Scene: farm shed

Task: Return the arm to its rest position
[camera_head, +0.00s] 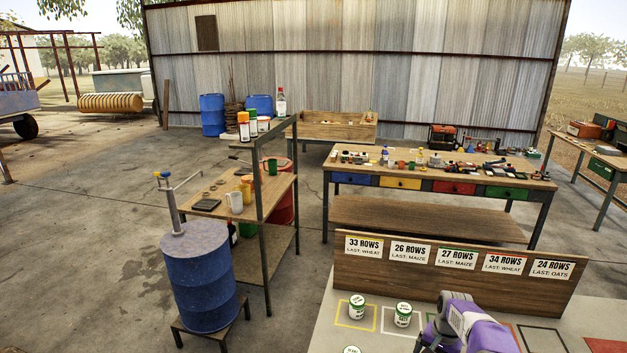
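A purple and grey part of my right arm (470,325) shows at the bottom edge, right of centre, over the near table (335,335). It bends down and out of the picture, and no gripper fingers can be made out. My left arm and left gripper are not in view. White tubs with green print stand on the near table: one (357,307) in a yellow outlined square, one (403,314) in a white outlined square. A third tub (351,350) is cut off by the bottom edge. The arm is right of these tubs.
A wooden board (400,275) with row-count labels stands along the table's far edge. A blue barrel (200,275) with a pump stands left. A shelf with a mug (235,202) is beside it. A workbench (430,218) with colored drawers stands behind.

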